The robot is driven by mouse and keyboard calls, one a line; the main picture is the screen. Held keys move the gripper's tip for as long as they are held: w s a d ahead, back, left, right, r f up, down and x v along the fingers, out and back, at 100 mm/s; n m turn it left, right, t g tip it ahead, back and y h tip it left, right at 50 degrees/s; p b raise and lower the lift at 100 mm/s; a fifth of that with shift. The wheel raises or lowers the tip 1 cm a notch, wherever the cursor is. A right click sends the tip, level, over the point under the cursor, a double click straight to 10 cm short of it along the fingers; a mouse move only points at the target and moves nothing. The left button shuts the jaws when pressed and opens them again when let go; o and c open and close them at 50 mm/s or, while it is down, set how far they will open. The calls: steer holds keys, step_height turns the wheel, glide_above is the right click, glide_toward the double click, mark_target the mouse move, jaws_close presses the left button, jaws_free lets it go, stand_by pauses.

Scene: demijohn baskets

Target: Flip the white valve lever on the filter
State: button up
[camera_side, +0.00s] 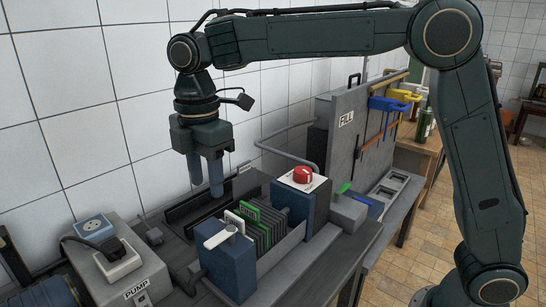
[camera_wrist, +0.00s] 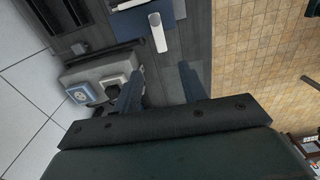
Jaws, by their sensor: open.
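The white valve lever (camera_side: 220,237) sits on top of the near dark blue end block (camera_side: 231,266) of the filter. In the wrist view the lever (camera_wrist: 158,33) shows as a short white bar lying over the blue block (camera_wrist: 178,10), beyond my fingertips. My gripper (camera_side: 205,188) points down, open and empty, above the bench on the wall side of the filter, higher than the lever and apart from it. In the wrist view its two blue-grey fingers (camera_wrist: 158,82) are spread with nothing between them.
Filter plates with green tags (camera_side: 250,215) stand behind the lever. A red knob (camera_side: 302,174) tops the far blue block. The grey PUMP box (camera_side: 125,270), with plug and socket, stands at front left. A FILL panel (camera_side: 345,120) rises at the back. The tiled wall is close at left.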

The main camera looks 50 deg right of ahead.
steer(key=shift+r, duration=0.85)
steer(key=shift+d, duration=0.1)
steer(key=s+d+r+m+t, duration=0.35)
steer(key=s+d+m, duration=0.55)
steer(key=s+d, duration=0.35)
steer(key=s+d+f+m+t, duration=0.1)
steer(key=s+d+f+m, duration=0.2)
steer(key=s, duration=0.3)
steer(key=s+d+f+m+t, duration=0.1)
steer(key=s+d+f+m, duration=0.2)
steer(key=s+m, duration=0.2)
steer(key=shift+s+d+f+m, duration=0.2)
steer(key=shift+s+d+m, duration=0.15)
steer(key=shift+s, duration=0.5)
